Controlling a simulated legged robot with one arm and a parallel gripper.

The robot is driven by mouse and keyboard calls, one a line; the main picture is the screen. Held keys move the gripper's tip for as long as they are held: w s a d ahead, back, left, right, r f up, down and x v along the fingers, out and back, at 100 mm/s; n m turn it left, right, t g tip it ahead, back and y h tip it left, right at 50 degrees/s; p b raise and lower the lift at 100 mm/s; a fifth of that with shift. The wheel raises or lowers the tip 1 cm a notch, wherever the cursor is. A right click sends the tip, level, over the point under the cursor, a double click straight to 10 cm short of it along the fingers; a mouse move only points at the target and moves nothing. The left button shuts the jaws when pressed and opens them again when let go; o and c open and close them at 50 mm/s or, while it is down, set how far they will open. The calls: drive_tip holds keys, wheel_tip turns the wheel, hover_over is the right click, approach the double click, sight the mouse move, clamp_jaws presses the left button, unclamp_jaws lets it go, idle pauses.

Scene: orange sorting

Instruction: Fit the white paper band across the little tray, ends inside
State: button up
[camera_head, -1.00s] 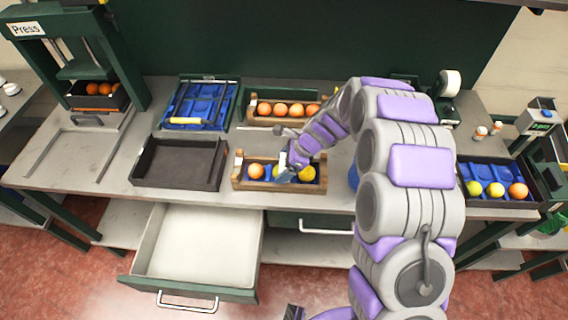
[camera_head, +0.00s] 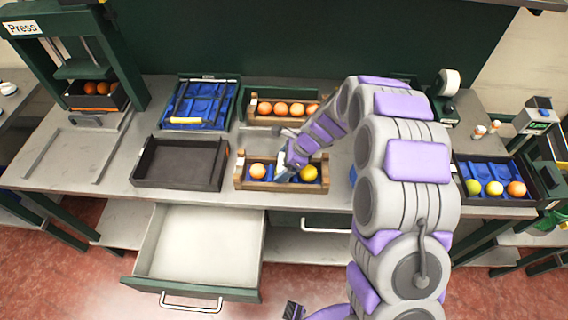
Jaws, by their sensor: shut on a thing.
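The little wooden tray (camera_head: 262,187) stands at the front of the bench, with a blue lining. An orange (camera_head: 258,171) sits in its left part and a yellow-orange fruit (camera_head: 309,173) in its right part. My gripper (camera_head: 284,173) is low over the tray's middle, pointing down, and hides what lies there. A small pale patch (camera_head: 281,158) at its fingers seems to be the white paper band, with my gripper shut on it. Its ends cannot be made out, nor whether it touches the tray.
A similar wooden tray of oranges (camera_head: 286,121) stands close behind. An empty dark tray (camera_head: 180,184) is to the left, a blue-lined tray (camera_head: 231,104) behind it. A dark fruit tray (camera_head: 473,209) is at right. An open drawer (camera_head: 200,245) juts out below the bench.

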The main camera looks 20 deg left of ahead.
drive_tip(key=shift+a, duration=0.25)
drive_tip(key=shift+d+r, duration=0.1)
drive_tip(key=shift+d, duration=0.55)
drive_tip(key=shift+a, duration=0.1)
drive_tip(key=shift+a+f, duration=0.2)
drive_tip(key=shift+a, duration=0.05)
drive_tip(key=o, duration=0.8)
drive_tip(key=shift+a, duration=0.1)
drive_tip(key=shift+d, duration=0.25)
drive_tip(key=shift+r, duration=0.15)
